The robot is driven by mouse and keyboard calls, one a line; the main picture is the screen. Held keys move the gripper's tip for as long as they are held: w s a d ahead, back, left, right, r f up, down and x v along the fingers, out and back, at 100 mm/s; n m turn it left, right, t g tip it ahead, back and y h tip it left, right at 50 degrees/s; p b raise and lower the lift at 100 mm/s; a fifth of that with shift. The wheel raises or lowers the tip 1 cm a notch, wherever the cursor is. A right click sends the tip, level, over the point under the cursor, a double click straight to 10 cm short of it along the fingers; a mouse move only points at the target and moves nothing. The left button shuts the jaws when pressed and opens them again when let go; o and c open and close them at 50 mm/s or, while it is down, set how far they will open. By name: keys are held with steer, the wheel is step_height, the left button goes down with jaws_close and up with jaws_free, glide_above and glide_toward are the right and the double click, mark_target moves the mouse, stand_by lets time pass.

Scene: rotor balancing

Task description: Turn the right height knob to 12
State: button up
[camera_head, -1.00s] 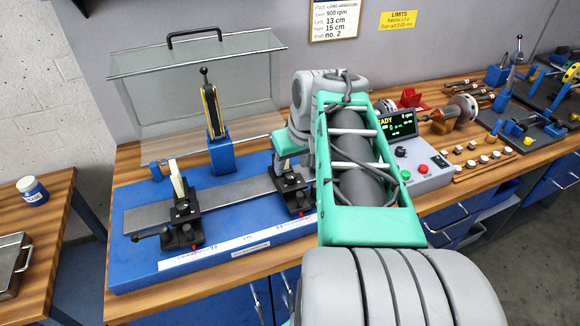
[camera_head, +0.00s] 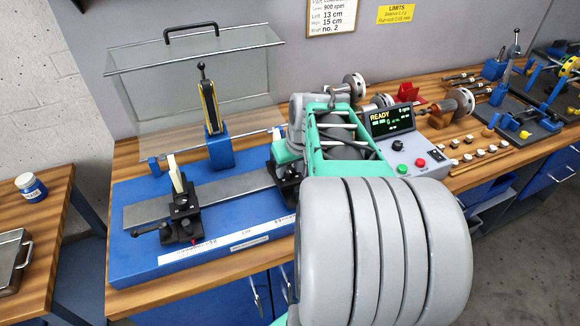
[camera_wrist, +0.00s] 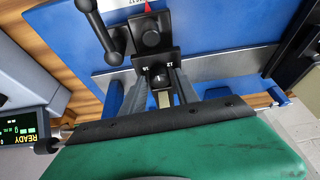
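The right pedestal (camera_head: 287,188) stands on the rail, partly hidden behind my arm in the head view. In the wrist view its black block (camera_wrist: 152,36) shows upside down, with small marks that look like 18 and 12 by a round dark knob (camera_wrist: 160,77). A pale upright (camera_wrist: 164,98) shows just below the knob. My gripper (camera_wrist: 161,80) reaches in with one grey finger on each side of the knob. The fingers are apart; I see no clear contact.
The left pedestal (camera_head: 182,212) stands on the blue base (camera_head: 135,262). A clear hinged guard (camera_head: 130,100) rises behind. The control box (camera_head: 425,160) with its READY display is right of my arm. A wall card (camera_head: 330,17) reads Left 13 cm, Right 15 cm.

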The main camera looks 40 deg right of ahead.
jaws_close()
steer(key=shift+a+f+m+b, duration=0.1)
steer(key=shift+m+b, duration=0.35)
steer(key=shift+m, duration=0.05)
steer(key=shift+w+m+h, duration=0.1)
steer(key=shift+m+h, duration=0.4)
steer(key=shift+m, duration=0.5)
steer(key=shift+o, duration=1.7)
jaws_free()
